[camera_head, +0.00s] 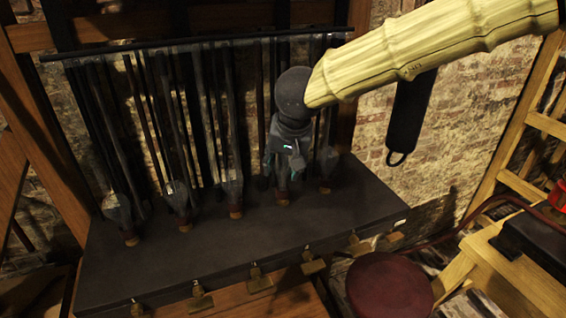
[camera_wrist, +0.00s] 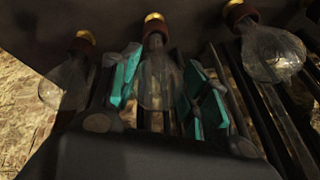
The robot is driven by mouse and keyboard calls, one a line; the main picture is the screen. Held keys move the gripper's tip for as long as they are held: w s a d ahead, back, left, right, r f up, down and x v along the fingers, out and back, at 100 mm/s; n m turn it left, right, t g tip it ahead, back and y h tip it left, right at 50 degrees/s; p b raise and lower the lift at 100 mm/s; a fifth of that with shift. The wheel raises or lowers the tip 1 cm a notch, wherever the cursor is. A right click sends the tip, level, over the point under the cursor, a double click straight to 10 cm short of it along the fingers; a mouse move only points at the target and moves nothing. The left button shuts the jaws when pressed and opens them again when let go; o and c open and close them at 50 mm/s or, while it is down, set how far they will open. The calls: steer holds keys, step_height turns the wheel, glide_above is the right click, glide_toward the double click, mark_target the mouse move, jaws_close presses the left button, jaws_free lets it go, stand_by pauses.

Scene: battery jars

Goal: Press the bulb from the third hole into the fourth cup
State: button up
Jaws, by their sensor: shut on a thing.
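In the head view my gripper (camera_head: 284,165) reaches down over the dark box (camera_head: 150,265), at the fourth spot from the left in a row of bulbs. In the wrist view my gripper (camera_wrist: 160,88) has its teal pads on both sides of a clear glass bulb (camera_wrist: 158,80) and is shut on it. The bulb's brass cap (camera_wrist: 153,20) points to the top of the picture, towards the dark box surface. The shadow hides whether the cap sits in a cup. In the head view the gripper mostly covers this bulb.
Neighbouring bulbs stand close by: one on the left (camera_wrist: 62,82) and a larger one on the right (camera_wrist: 270,52). Dark rods rise behind the row to a crossbar (camera_head: 160,46). Brass fittings (camera_head: 258,282) line the box's front. A red stool (camera_head: 390,283) stands right.

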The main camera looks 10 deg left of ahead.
steer(key=shift+f+p, duration=0.4)
steer(key=shift+f, duration=0.15)
stand_by(0.4)
steer(key=shift+f+p, duration=0.2)
steer(key=shift+p, duration=0.5)
stand_by(0.4)
steer(key=o, duration=1)
steer(key=shift+c, duration=0.2)
